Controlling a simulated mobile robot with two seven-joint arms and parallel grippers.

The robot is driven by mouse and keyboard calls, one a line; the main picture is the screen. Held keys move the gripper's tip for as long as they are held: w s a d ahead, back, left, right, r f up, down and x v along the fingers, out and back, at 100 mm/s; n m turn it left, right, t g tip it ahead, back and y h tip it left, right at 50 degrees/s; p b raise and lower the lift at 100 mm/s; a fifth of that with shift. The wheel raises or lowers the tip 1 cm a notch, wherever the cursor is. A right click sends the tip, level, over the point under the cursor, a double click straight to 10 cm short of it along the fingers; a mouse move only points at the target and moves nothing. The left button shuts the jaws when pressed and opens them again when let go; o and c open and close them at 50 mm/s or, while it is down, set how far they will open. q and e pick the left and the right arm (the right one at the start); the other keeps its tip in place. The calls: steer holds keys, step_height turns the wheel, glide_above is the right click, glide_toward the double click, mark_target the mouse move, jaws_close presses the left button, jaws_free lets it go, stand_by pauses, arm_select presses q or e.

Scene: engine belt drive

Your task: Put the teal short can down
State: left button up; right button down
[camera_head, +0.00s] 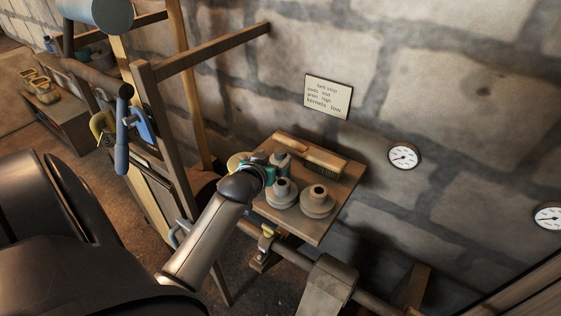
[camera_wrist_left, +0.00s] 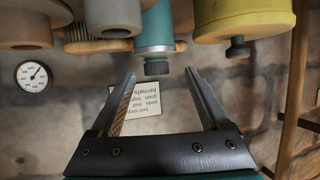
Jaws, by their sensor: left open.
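The teal short can (camera_wrist_left: 156,25) stands on the small wooden shelf, with a grey shoulder and a dark ribbed cap. It shows upside down at the top of the left wrist view. In the head view its top (camera_head: 282,163) shows just beyond my left gripper (camera_head: 270,172), and its lower body is mostly hidden. My left gripper is open and empty; its two fingers (camera_wrist_left: 163,82) point toward the can, with the cap just beyond the gap between their tips. No contact shows. My right gripper is not in view.
Two grey flanged spools (camera_head: 317,203) stand close by on the wooden shelf (camera_head: 340,200). A wooden brush (camera_head: 311,156) lies along its back. A yellow can (camera_wrist_left: 243,18) is beside the teal can. A sign (camera_head: 328,96) and gauges (camera_head: 404,156) hang on the stone wall.

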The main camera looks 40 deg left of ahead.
mark_target(278, 157)
arm_select(q)
steer(key=x, duration=0.3)
steer(key=shift+w+d+f+b, duration=0.15)
steer(key=shift+d+f+b, duration=0.1)
steer(key=shift+b, duration=0.05)
steer(key=shift+x, duration=0.8)
steer(key=shift+c, duration=0.2)
jaws_close()
steer(key=shift+f, duration=0.1)
